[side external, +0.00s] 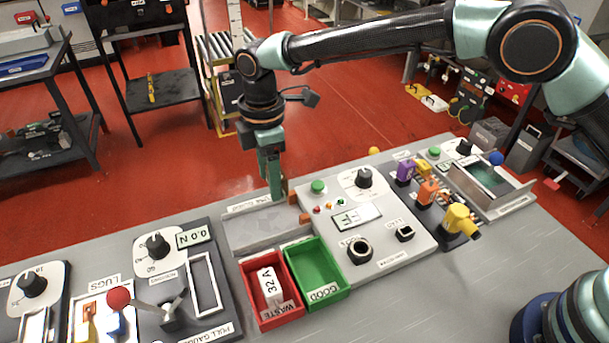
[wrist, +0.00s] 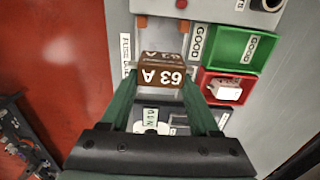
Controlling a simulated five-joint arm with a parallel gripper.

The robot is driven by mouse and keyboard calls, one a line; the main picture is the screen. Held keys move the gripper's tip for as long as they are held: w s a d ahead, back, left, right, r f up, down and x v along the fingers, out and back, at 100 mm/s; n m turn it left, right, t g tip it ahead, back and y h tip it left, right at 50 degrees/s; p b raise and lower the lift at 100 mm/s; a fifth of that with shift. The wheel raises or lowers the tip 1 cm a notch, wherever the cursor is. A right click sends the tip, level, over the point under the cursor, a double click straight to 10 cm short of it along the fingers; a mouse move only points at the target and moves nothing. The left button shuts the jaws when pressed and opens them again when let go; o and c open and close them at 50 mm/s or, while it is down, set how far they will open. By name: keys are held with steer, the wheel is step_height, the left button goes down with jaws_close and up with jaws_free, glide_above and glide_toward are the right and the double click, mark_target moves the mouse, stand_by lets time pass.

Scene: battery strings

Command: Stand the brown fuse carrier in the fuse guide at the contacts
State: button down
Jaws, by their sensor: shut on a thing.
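The brown fuse carrier (wrist: 163,70), marked 63 A, is between the two green fingers of my gripper (wrist: 160,88) in the wrist view. The gripper is shut on it. In the side view my gripper (side external: 272,192) points down at the back edge of the bench, and a brown sliver of the carrier (side external: 285,187) shows behind the fingers. Copper-coloured contacts (wrist: 183,26) stand past the carrier in the wrist view, apart from it. One contact (side external: 305,217) also shows in the side view. I cannot make out the fuse guide's slot clearly.
A grey fuse tray (side external: 262,232) lies below my gripper. A green GOOD bin (side external: 318,272) and a red WASTE bin (side external: 285,318) stand in front of it; the red one holds a white 32 A fuse (side external: 270,288). A panel with knobs (side external: 372,240) stands to the right.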

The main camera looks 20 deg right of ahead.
mark_target(274, 221)
steer(key=shift+f, duration=0.1)
steer(key=shift+f, duration=4.2)
steer(key=shift+f, duration=0.2)
steer(key=shift+c, duration=0.2)
jaws_free()
step_height(274, 221, up, 11)
steer(key=shift+r, duration=0.55)
